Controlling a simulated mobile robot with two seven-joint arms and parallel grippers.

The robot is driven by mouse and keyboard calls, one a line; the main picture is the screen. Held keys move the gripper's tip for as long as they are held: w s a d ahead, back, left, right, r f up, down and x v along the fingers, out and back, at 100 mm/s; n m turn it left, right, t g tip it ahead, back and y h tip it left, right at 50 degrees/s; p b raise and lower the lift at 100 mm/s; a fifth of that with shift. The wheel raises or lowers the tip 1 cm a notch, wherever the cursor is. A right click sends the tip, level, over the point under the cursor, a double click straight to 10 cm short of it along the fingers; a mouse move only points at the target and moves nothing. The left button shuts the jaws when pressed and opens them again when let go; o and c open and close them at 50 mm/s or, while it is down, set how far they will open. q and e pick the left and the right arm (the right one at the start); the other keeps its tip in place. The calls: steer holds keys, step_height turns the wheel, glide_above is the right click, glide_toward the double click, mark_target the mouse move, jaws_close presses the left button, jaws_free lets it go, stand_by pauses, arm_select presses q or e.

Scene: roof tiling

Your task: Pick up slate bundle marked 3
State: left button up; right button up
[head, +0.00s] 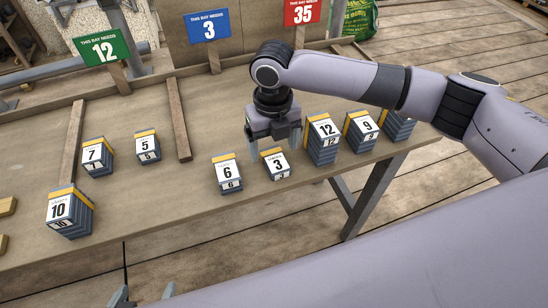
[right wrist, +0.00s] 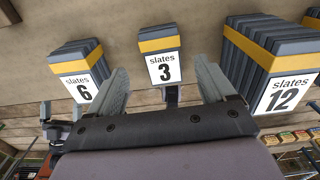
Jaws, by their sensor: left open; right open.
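The slate bundle marked 3 (head: 276,163) is a short grey stack with a yellow band and a white label, on the table between bundles 6 and 12. It also shows in the right wrist view (right wrist: 160,46), ahead of and between my open fingers. My right gripper (head: 273,147) is open and empty, pointing down just behind and above bundle 3; I see no contact. My left gripper (head: 145,297) shows only in part at the bottom edge of the head view, open and away from the bundles.
Bundle 6 (head: 227,174) stands close on the left and the taller bundle 12 (head: 322,140) close on the right. Bundle 9 (head: 360,132) is further right; bundles 7 (head: 95,156), 5 (head: 147,146) and 10 (head: 69,212) are left. Signs and wood strips line the back.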

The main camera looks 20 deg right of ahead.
mark_target(275, 159)
step_height(275, 159, down, 4)
steer(key=shift+s+d+f, duration=0.1)
steer(key=shift+s+d, duration=0.05)
steer(key=c, duration=1.2)
